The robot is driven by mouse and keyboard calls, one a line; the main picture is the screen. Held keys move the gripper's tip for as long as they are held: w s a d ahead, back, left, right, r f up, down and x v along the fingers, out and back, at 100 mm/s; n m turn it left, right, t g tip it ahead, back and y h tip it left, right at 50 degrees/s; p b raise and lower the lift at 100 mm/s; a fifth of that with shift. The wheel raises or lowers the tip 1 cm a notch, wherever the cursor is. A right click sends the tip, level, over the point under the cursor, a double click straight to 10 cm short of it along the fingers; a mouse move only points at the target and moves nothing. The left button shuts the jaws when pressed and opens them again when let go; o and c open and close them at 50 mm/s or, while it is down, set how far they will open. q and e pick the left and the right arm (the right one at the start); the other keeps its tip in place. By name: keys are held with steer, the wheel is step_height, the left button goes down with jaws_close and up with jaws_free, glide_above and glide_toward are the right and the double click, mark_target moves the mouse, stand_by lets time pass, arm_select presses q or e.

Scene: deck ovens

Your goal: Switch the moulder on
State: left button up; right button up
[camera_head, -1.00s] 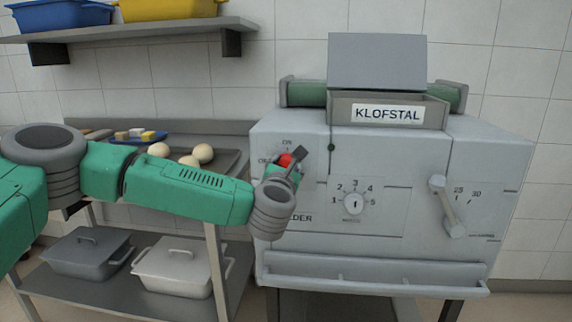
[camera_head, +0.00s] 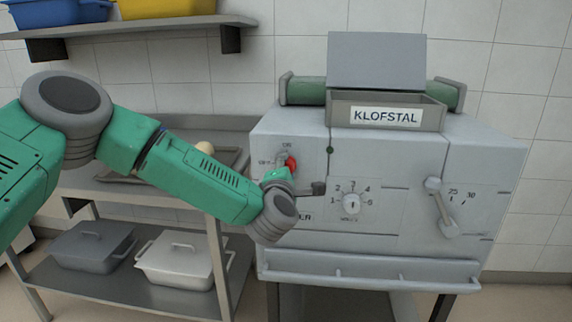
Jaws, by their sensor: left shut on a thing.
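The moulder (camera_head: 480,150) is a grey machine with a KLOFSTAL label, standing at the right. Its red switch (camera_head: 291,162) is at the upper left of the front panel, beside the ON and OFF marks. My left gripper (camera_head: 305,187) is at the panel, just below and right of the red part, shut on the switch. The grip itself is largely hidden, and I cannot tell exactly which mark the switch points to. A dark fingertip shows right of it, near the numbered dial (camera_head: 351,203). My right gripper is not in view.
A grey lever (camera_head: 441,207) is on the panel's right, and a rail (camera_head: 370,279) runs along its lower front. A steel table (camera_head: 120,190) with a dough ball (camera_head: 204,148) and lidded pans (camera_head: 180,262) below stands left. A wall shelf (camera_head: 130,28) holds bins.

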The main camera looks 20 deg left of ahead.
arm_select(q)
steer(key=m+p, duration=0.1)
steer(key=m, duration=0.1)
steer(key=shift+d+m, duration=0.1)
steer(key=shift+m, duration=0.3)
steer(key=shift+f+m, duration=0.1)
steer(key=shift+m, duration=0.3)
steer(key=shift+f, duration=0.1)
steer(key=o, duration=1)
steer(key=shift+o, duration=0.7)
steer(key=shift+w+f, duration=0.1)
steer(key=shift+d, duration=0.1)
